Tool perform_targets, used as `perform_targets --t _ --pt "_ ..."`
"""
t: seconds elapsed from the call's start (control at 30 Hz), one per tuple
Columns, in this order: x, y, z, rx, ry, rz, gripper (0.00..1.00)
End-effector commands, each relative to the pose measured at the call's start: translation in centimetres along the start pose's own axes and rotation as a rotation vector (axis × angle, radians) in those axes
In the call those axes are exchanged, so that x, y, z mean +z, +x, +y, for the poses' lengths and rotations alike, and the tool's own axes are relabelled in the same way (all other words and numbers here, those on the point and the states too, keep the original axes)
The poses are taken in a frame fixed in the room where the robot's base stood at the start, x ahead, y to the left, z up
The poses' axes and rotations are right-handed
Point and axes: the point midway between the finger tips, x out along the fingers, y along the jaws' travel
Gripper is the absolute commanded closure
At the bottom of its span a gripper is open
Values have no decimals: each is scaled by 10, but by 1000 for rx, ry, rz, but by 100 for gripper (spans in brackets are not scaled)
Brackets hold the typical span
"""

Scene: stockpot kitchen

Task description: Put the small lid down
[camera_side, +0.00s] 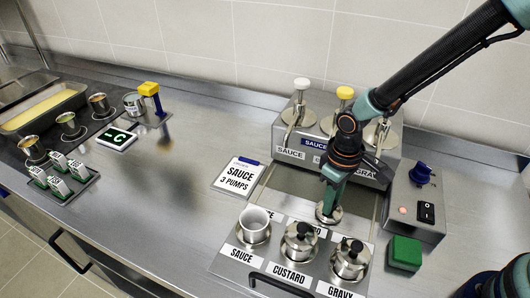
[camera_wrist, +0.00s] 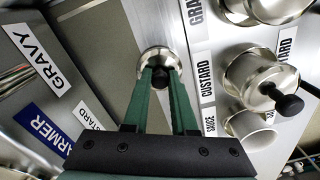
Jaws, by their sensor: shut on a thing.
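My gripper (camera_side: 331,203) is shut on the black knob of the small lid (camera_side: 329,215), a round steel disc. In the wrist view the lid (camera_wrist: 150,60) lies between the tips of my green fingers (camera_wrist: 163,76). It is behind the row of pots, low over the steel surface. I cannot tell whether it touches. The sauce pot (camera_side: 254,233) is uncovered at the front left of the lid. The custard pot (camera_side: 298,250) and gravy pot (camera_side: 349,264) have lids with black knobs.
The pump warmer (camera_side: 310,150) stands close behind my gripper. A sauce card (camera_side: 239,177) lies to the left. A switch box (camera_side: 412,208) and green block (camera_side: 404,253) are to the right. The counter's left middle (camera_side: 180,190) is clear.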

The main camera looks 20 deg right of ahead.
Motion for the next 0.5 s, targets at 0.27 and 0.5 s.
perform_targets --t 0.27,0.5 --pt "0 2 0 0 0 0 45" --pt "0 1 0 0 0 0 45"
